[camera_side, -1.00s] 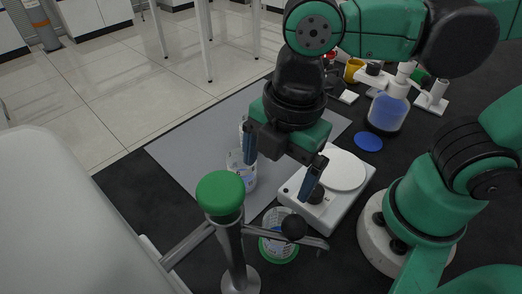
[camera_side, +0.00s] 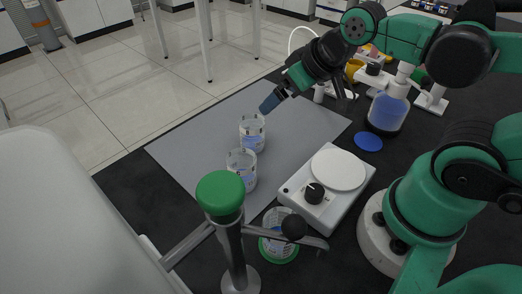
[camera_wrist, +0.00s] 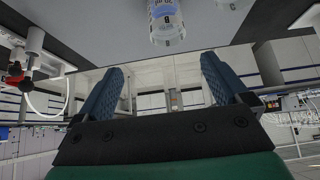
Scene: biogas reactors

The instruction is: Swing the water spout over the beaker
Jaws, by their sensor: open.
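A metal post with a green cap (camera_side: 221,193), which looks like the water tap, stands upright in the front of the side view. A thin bar crosses it, with a black ball (camera_side: 293,227) towards its right end. Below that ball a clear vessel (camera_side: 279,240) with a green rim is partly hidden. Two clear beakers with blue marks, a nearer one (camera_side: 241,170) and a farther one (camera_side: 252,133), stand on the grey mat. My gripper (camera_side: 270,103) is above and behind the farther beaker, tilted left. In the wrist view my gripper (camera_wrist: 161,85) is open and empty; a beaker (camera_wrist: 166,22) shows beyond it.
A white hotplate (camera_side: 337,170) stands right of the beakers. A bottle of blue liquid (camera_side: 388,112) and a blue disc (camera_side: 368,141) are farther right. A white curved tube (camera_side: 292,35) rises behind my gripper. The grey mat (camera_side: 190,143) has free room on its left.

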